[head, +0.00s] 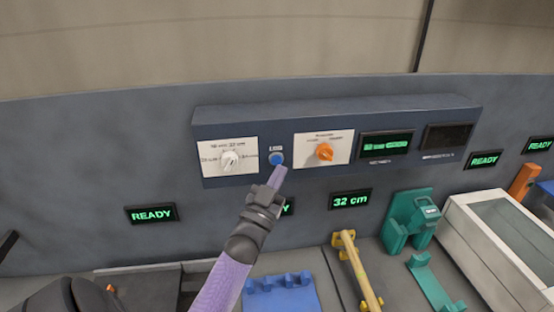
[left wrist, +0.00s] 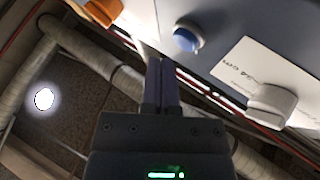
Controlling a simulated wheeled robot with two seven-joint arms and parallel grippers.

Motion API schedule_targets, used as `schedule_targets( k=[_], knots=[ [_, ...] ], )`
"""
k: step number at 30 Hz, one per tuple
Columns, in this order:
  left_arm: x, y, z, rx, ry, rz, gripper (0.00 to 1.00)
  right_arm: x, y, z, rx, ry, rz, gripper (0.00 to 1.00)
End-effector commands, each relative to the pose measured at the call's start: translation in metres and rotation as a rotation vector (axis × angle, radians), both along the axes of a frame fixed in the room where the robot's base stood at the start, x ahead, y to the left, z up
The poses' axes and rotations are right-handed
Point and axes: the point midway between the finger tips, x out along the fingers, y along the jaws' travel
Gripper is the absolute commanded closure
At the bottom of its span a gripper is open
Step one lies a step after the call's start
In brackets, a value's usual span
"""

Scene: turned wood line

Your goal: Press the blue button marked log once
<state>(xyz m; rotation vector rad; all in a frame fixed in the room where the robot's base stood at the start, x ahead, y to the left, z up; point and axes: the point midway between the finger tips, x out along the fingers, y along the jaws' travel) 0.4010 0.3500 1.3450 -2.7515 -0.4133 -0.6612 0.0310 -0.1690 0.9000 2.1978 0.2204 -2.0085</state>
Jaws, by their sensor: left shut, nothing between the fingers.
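The blue button (head: 277,159) sits on a dark blue control panel (head: 380,106), under a small label too small to read surely, between a white knob and an orange knob. It also shows in the left wrist view (left wrist: 187,40), where it stands out from the panel face. My left gripper (head: 277,172) is shut and empty, its fingertips just below the button in the head view. In the left wrist view the fingertips (left wrist: 161,62) end below and left of the button, with a visible gap. My right gripper is not in view.
The white knob (head: 230,160) is left of the button and the orange knob (head: 324,151) is right of it. Two small screens are farther right on the panel. Below are a "32 cm" display (head: 350,199), a blue holder (head: 282,296) and a teal fixture (head: 409,219).

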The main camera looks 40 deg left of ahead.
Motion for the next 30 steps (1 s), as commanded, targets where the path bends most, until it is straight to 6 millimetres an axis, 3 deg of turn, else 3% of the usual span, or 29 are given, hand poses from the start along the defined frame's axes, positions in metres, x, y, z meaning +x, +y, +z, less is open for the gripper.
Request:
schedule_targets(
  k=[13, 30],
  knots=[
    [-0.027, -0.033, 0.002, -0.002, 0.001, 0.001, 1.00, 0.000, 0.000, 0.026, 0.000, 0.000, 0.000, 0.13],
    [-0.028, -0.034, 0.001, -0.001, 0.001, 0.001, 1.00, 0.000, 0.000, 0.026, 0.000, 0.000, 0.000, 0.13]
  ],
)
